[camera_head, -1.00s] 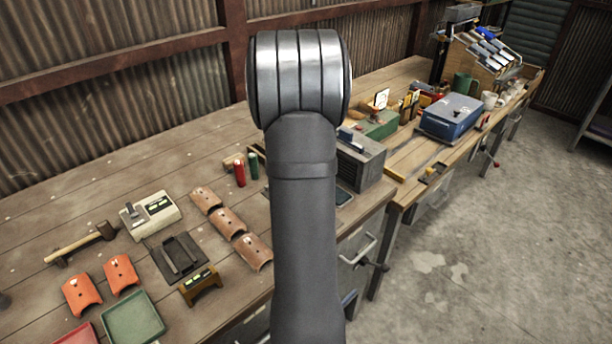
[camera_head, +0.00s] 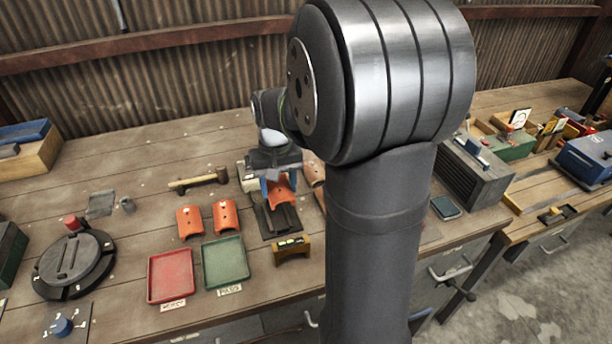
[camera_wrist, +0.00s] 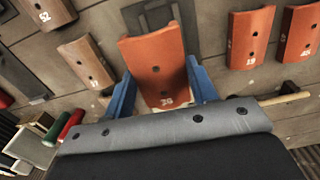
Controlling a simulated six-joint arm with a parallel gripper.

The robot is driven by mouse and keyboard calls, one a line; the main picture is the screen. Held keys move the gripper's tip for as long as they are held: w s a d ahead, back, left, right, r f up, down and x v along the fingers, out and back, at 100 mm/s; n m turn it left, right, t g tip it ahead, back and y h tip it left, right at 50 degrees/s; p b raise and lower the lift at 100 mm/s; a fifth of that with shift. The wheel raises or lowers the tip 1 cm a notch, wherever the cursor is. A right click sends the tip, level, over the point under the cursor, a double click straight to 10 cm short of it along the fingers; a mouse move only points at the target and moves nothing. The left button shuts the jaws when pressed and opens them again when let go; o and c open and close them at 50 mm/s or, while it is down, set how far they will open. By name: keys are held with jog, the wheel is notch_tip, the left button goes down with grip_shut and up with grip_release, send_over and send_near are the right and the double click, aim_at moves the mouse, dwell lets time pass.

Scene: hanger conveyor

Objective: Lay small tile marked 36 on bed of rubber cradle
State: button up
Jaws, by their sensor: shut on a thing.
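The small orange tile marked 36 (camera_wrist: 155,62) is a curved roof tile with two dark holes. In the wrist view the blue fingers of my gripper (camera_wrist: 162,88) are shut on its two side edges. The tile (camera_head: 282,192) also shows in the head view, tilted, with my gripper (camera_head: 273,182) behind and above it. The black rubber cradle (camera_head: 285,222) lies on the bench under and just in front of the tile. In the wrist view the cradle (camera_wrist: 152,14) shows beyond the tile's far edge; the tile hides part of it. I cannot tell whether they touch.
Two orange tiles (camera_head: 190,222) lie left of the cradle and brown tiles (camera_wrist: 86,62) on its other side. A yellow-brown block (camera_head: 292,250) stands in front. Green (camera_head: 224,262) and red (camera_head: 170,276) trays are front left. A hammer (camera_head: 200,180) lies behind.

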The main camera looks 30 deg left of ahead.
aim_at(274, 189)
jog(key=shift+s+a, duration=0.25)
jog(key=shift+s, duration=0.25)
jog(key=shift+f, duration=3.3)
jog(key=o, duration=1.1)
notch_tip(274, 189, up, 17)
jog(key=shift+r, duration=0.2)
